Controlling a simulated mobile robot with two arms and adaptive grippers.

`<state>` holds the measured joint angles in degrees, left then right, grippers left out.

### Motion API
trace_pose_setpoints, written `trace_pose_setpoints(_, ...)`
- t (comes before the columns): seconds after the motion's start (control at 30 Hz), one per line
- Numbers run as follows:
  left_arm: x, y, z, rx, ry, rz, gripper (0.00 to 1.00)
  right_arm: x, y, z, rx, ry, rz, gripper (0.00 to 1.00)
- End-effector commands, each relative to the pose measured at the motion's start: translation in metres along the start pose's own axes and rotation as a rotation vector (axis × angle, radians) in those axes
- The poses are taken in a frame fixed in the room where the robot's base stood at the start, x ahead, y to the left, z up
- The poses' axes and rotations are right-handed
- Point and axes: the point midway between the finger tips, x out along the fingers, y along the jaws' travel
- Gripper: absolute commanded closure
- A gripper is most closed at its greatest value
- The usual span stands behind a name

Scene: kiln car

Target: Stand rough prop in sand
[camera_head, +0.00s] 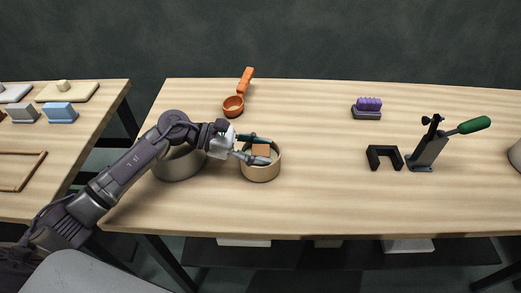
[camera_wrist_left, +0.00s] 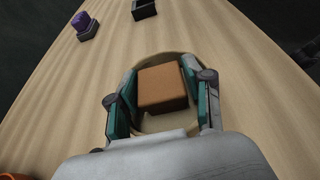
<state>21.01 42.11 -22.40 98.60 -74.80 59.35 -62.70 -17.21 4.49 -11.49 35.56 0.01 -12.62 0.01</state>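The rough prop appears as a brown-orange block (camera_head: 261,150), seen from above in the left wrist view (camera_wrist_left: 162,88). It is inside a round tan tub (camera_head: 262,174), whose rim (camera_wrist_left: 146,126) surrounds it in the left wrist view. My left gripper (camera_head: 257,149) reaches into the tub mouth from the left, one finger on each side of the block. In the left wrist view both fingers (camera_wrist_left: 162,75) appear to touch its sides. The block's lower part, and whether it touches the pale bottom or sand, is hidden. My right gripper is out of view.
A grey round container (camera_head: 180,166) stands left of the tub, partly behind my arm. An orange scoop (camera_head: 234,104) lies behind. A purple brush (camera_head: 368,106), a black U-shaped block (camera_head: 384,155) and a green-handled lever tool (camera_head: 430,150) are right. The table's middle is clear.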

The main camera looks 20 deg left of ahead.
Motion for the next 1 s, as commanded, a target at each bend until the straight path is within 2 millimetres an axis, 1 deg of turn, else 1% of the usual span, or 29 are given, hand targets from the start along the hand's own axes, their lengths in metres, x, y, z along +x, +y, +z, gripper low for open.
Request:
trace_pose_setpoints(0.37,-0.001,0.0,-0.001,-0.001,0.001,0.0,0.26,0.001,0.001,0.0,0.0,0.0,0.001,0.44)
trace_pose_setpoints(1.0,-0.028,0.002,-0.003,0.0,0.007,0.004,0.26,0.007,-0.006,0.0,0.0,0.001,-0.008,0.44)
